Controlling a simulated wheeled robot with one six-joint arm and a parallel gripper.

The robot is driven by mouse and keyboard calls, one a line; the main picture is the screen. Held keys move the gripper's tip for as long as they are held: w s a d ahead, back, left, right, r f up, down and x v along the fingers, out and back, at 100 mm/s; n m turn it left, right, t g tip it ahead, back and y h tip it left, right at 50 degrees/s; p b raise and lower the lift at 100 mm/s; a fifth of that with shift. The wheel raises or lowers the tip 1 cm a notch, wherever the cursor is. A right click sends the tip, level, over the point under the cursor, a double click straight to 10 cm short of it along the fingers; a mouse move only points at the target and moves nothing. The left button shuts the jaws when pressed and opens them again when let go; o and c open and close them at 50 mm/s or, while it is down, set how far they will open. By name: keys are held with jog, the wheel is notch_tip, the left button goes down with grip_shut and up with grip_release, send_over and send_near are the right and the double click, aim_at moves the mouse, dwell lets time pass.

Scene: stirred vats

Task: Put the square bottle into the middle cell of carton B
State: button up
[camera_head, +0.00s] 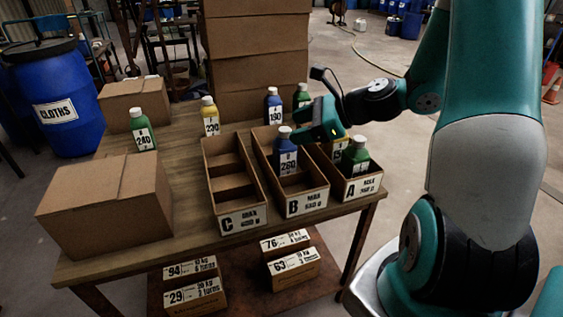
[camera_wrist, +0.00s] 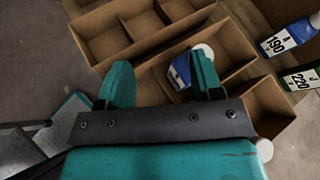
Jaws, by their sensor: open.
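A blue bottle (camera_head: 285,160) with a white cap and a label reading 260 stands upright in carton B (camera_head: 306,203), apparently in its middle cell, with the front cell empty. In the wrist view the bottle (camera_wrist: 181,72) shows beyond my fingers, closer to the right one. I cannot tell for certain that it is square. My gripper (camera_head: 304,133) is open, just right of and behind the bottle's top in the head view. In the wrist view my gripper (camera_wrist: 158,82) has its two teal fingers apart with nothing held between them.
Carton C (camera_head: 240,217), left of B, is empty. Carton A (camera_head: 363,187), on the right, holds a green bottle (camera_head: 355,155) and a yellow one. Several bottles stand at the back. A closed box (camera_head: 105,205) fills the table's left front.

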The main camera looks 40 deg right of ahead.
jog(key=s+a+r+n+g, duration=0.1)
jog(key=s+a+n+g, duration=0.1)
jog(key=a+n, duration=0.4)
jog(key=s+a+r+n+g, duration=0.2)
jog(key=a+n+g, duration=0.1)
jog(key=a+n, duration=0.3)
jog(key=s+a+r+n+g+h, duration=0.2)
jog(key=s+a+n, duration=0.3)
jog(key=s+n, duration=0.3)
jog(key=s+a+r+n+g+h, duration=0.1)
jog(key=s+a+n+g, duration=0.1)
jog(key=s+a+n, duration=0.3)
jog(key=s+n, duration=0.3)
jog(key=n, duration=0.4)
jog(key=shift+a+r+h, duration=0.35)
jog(key=shift+a+h, duration=0.05)
